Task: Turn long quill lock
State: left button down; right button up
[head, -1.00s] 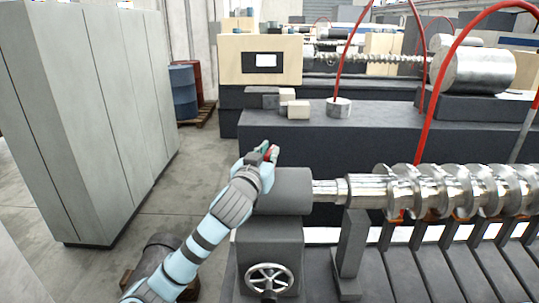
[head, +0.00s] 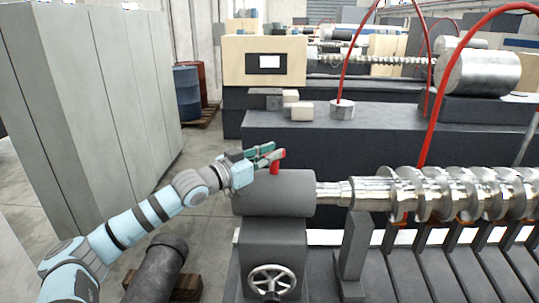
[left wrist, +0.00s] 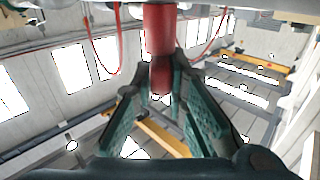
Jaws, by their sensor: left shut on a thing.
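The quill lock shows as a short red lever (head: 276,164) on top of the grey tailstock cylinder (head: 285,195). My left gripper (head: 268,155), with dark green fingers, reaches in from the left above that cylinder and is shut on the red lever. In the left wrist view the red lever (left wrist: 159,28) comes down from the top between the two fingers (left wrist: 158,80), which close in on it. The fingers hide part of the lever. My right gripper is in neither view.
A handwheel (head: 271,281) is on the tailstock's front. A shiny screw shaft (head: 430,194) runs right from the cylinder. A grey cabinet (head: 85,100) stands left. Small blocks (head: 301,112) lie on the dark machine behind. Red hoses (head: 430,120) arch at the right.

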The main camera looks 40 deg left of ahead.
pick_arm(q)
jog(key=c, duration=1.6)
grip_release()
jog(key=shift+w+f, duration=0.1)
jog(key=shift+w, duration=0.05)
notch_tip(320, 180, up, 10)
